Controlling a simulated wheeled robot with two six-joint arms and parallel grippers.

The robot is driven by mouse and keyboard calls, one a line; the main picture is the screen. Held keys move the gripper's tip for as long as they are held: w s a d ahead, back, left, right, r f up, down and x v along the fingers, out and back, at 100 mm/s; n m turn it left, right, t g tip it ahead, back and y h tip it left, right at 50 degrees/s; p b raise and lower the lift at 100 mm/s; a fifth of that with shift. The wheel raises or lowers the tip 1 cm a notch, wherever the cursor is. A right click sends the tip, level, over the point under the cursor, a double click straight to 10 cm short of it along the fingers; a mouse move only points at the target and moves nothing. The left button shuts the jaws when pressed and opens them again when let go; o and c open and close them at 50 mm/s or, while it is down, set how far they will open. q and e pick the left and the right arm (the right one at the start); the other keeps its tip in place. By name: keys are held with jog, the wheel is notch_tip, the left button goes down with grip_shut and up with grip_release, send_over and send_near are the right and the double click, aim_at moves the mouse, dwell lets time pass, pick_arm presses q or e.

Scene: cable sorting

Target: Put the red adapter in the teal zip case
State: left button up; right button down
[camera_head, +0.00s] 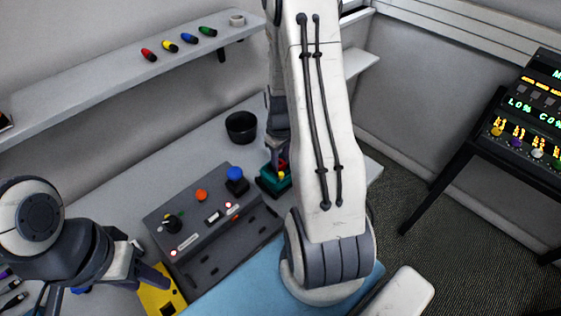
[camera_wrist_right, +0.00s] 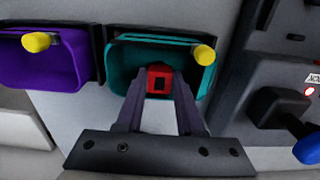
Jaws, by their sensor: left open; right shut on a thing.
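The red adapter (camera_wrist_right: 160,81) is between the fingertips of my right gripper (camera_wrist_right: 157,88), which is shut on it. In the right wrist view it shows over the mouth of the teal zip case (camera_wrist_right: 122,62), at the near rim. Whether it touches the case floor I cannot tell. In the head view the teal case (camera_head: 267,183) lies beside the grey control panel, with the adapter (camera_head: 283,164) partly hidden by my right gripper (camera_head: 278,160). My left gripper (camera_head: 152,272) is open and low at the lower left, away from the case.
A purple case (camera_wrist_right: 50,75) stands beside the teal one; both have yellow pulls. The grey panel (camera_head: 205,235) with knobs and buttons fills the middle. A black cup (camera_head: 241,127) stands behind, a yellow object (camera_head: 165,298) at the front. A shelf (camera_head: 110,75) holds small coloured items.

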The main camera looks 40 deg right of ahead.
jog(key=shift+f, duration=0.55)
jog(key=shift+f, duration=0.25)
jog(key=c, duration=0.5)
grip_release()
jog(key=shift+r, duration=0.1)
jog(key=shift+c, duration=0.2)
jog(key=shift+r, duration=0.1)
